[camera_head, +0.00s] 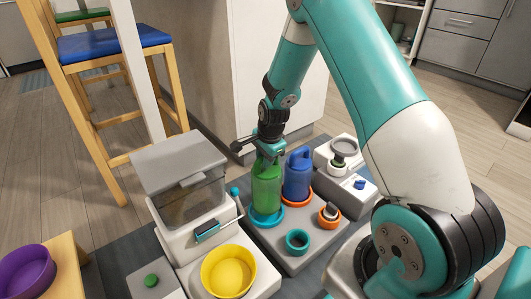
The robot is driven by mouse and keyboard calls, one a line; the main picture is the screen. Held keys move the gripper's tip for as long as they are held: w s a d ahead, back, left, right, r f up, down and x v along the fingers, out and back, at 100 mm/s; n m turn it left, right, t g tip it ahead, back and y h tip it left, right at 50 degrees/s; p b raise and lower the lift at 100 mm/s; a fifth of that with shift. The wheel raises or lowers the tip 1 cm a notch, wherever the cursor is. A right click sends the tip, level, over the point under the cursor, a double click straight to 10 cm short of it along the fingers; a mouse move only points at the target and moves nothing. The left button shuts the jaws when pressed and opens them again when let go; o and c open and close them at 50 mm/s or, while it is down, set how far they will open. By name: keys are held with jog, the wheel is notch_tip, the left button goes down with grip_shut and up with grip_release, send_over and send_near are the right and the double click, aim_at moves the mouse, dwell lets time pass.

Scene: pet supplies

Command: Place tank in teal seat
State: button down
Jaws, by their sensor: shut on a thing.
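My gripper (269,150) is shut on the top of a green see-through tank (266,186), which stands upright below it. The tank's base is at the teal seat (266,217), a ring on a grey base board. The ring shows around the front of the tank's bottom. I cannot tell whether the tank rests fully in it. A blue tank (298,174) stands just right of the green one, in an orange seat (302,198).
A small teal ring (297,242) and a small orange ring (329,216) are at the board's front. A feeder with a grey lid (180,158) and a yellow bowl (228,271) stand left. A white unit (345,178) stands right. A purple bowl (24,270) sits far left.

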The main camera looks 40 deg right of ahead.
aim_at(266, 182)
jog(key=shift+w+f+b, duration=0.1)
jog(key=shift+f+b, duration=1.1)
jog(key=shift+f, duration=1.1)
jog(key=c, duration=1)
grip_release()
jog(key=shift+f, duration=0.1)
